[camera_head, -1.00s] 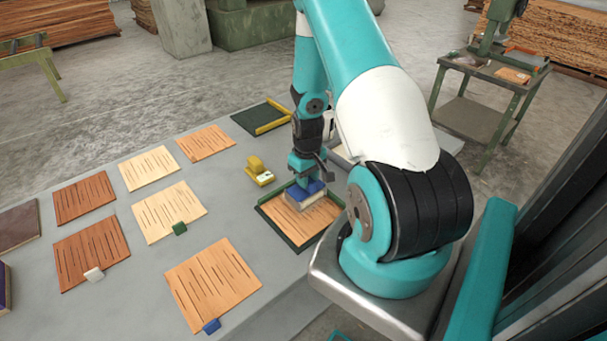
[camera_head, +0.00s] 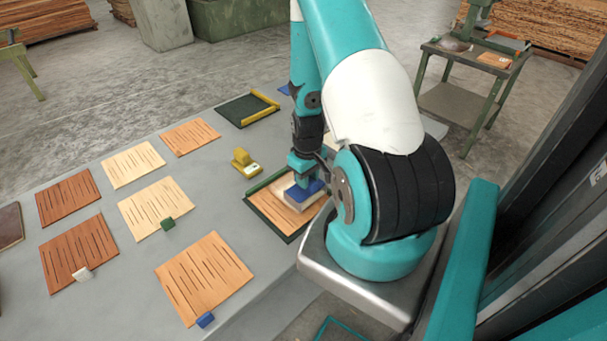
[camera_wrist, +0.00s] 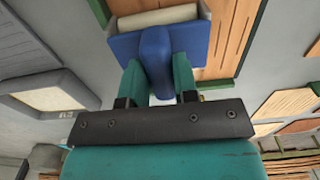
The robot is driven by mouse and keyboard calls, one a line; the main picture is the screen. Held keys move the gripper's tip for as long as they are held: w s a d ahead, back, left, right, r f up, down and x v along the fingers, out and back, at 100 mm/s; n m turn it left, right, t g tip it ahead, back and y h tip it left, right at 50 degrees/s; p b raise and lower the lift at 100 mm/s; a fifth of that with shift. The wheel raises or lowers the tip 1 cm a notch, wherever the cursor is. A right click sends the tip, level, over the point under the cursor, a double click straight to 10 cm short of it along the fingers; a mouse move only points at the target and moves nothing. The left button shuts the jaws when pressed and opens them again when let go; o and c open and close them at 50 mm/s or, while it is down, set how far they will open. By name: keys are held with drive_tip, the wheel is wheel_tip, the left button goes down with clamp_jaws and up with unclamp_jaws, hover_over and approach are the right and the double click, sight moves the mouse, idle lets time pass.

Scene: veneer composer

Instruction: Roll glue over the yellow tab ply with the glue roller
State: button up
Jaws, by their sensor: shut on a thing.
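My gripper (camera_head: 305,174) is shut on the handle of the glue roller (camera_head: 306,196), which has a blue top and a pale roller body. In the wrist view my gripper (camera_wrist: 157,82) grips the blue handle, with the pale roller (camera_wrist: 158,18) beyond it. The roller is over the right part of a brown slit ply (camera_head: 268,207) in a dark green-edged tray (camera_head: 264,182). It looks low on the ply, but I cannot tell whether it touches. This ply also shows in the wrist view (camera_wrist: 226,45). I cannot clearly see a yellow tab on it.
Several plies lie to the left, with green (camera_head: 168,224), white (camera_head: 82,273) and blue (camera_head: 205,320) tabs. A yellow tool (camera_head: 245,163) stands left of the tray. A dark mat with yellow edge strips (camera_head: 265,112) lies behind. My arm covers the tray's right side.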

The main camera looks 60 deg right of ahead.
drive_tip(key=shift+s+a+r, duration=0.1)
drive_tip(key=shift+s+a, duration=0.05)
drive_tip(key=shift+s, duration=0.6)
drive_tip(key=shift+w+d+f, duration=0.1)
drive_tip(key=shift+w+d, duration=0.05)
drive_tip(key=shift+w, duration=0.6)
drive_tip(key=shift+w+d+f, duration=0.1)
drive_tip(key=shift+w+d, duration=0.1)
drive_tip(key=shift+w, duration=0.55)
drive_tip(key=shift+w+d+f, duration=0.1)
drive_tip(key=shift+w+d, duration=0.05)
drive_tip(key=shift+w, duration=0.6)
drive_tip(key=shift+w+d+r, duration=0.1)
drive_tip(key=shift+w+d, duration=0.1)
drive_tip(key=shift+w, duration=0.55)
drive_tip(key=shift+w+d+r, duration=0.1)
drive_tip(key=shift+w+d, duration=0.05)
drive_tip(key=shift+w, duration=0.6)
drive_tip(key=shift+w+d, duration=0.2)
drive_tip(key=shift+w, duration=0.55)
drive_tip(key=shift+r, duration=0.1)
wheel_tip(320, 180, up, 7)
drive_tip(key=p, duration=0.4)
drive_tip(key=shift+p, duration=0.4)
drive_tip(key=shift+a, duration=0.1)
